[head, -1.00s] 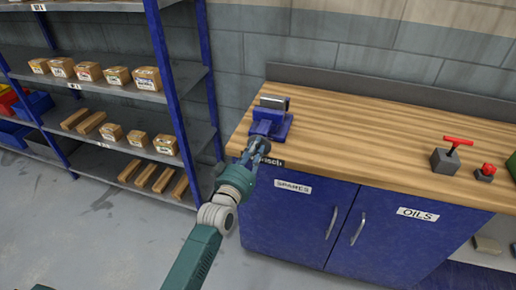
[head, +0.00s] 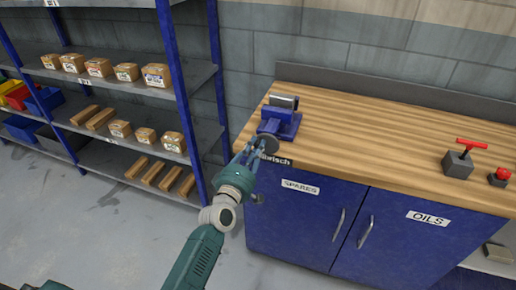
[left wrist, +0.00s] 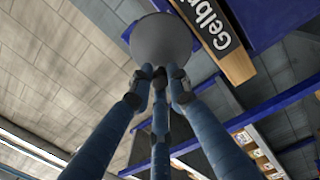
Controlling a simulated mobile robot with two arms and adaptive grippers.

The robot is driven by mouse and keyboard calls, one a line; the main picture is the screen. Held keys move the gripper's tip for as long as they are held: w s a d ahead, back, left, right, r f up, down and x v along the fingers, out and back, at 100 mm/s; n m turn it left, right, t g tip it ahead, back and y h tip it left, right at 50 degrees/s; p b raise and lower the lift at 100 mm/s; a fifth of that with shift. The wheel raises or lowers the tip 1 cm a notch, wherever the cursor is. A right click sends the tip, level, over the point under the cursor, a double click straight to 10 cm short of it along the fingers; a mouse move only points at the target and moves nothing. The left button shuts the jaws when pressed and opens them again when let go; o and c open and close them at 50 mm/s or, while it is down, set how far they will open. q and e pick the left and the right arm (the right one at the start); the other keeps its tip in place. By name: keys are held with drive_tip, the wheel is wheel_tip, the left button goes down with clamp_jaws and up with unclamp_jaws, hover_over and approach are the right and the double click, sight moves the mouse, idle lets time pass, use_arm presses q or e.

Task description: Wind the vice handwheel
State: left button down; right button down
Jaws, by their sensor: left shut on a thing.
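The blue vice (head: 279,121) with grey jaws sits at the left end of the wooden bench top. Its grey round handwheel (head: 268,143) faces the front edge; in the left wrist view the disc (left wrist: 160,38) fills the upper middle. My left gripper (head: 250,153) is at the wheel's left side in the head view. In the left wrist view its three blue fingers (left wrist: 160,76) close together at the disc's lower rim, shut on the handwheel. The gripped part itself is hidden between the fingertips. My right gripper is not in view.
The bench top (head: 370,128) is clear right of the vice. A grey block with a red T-handle (head: 459,158) and a red-topped item (head: 499,177) stand further right. Blue cabinet doors (head: 300,219) are below. A blue-framed shelf (head: 180,95) with boxes stands left.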

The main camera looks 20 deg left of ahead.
use_arm(q)
drive_tip(key=shift+a+f+n+y+b, duration=0.15)
drive_tip(key=shift+f+n+b, duration=0.2)
drive_tip(key=shift+n, duration=1)
drive_tip(key=shift+a+f+n+y+b, duration=0.2)
drive_tip(key=shift+f+n, duration=0.1)
drive_tip(key=shift+n, duration=1)
drive_tip(key=shift+a+f+n+y+b, duration=0.15)
drive_tip(key=shift+f+n+b, duration=0.2)
drive_tip(key=shift+n, duration=1)
drive_tip(key=shift+f, duration=0.1)
drive_tip(key=c, duration=1.7)
unclamp_jaws()
drive_tip(key=shift+o, duration=0.2)
drive_tip(key=shift+s, duration=0.1)
drive_tip(key=s, duration=1.1)
drive_tip(key=shift+s+f, duration=0.3)
drive_tip(key=shift+s, duration=0.1)
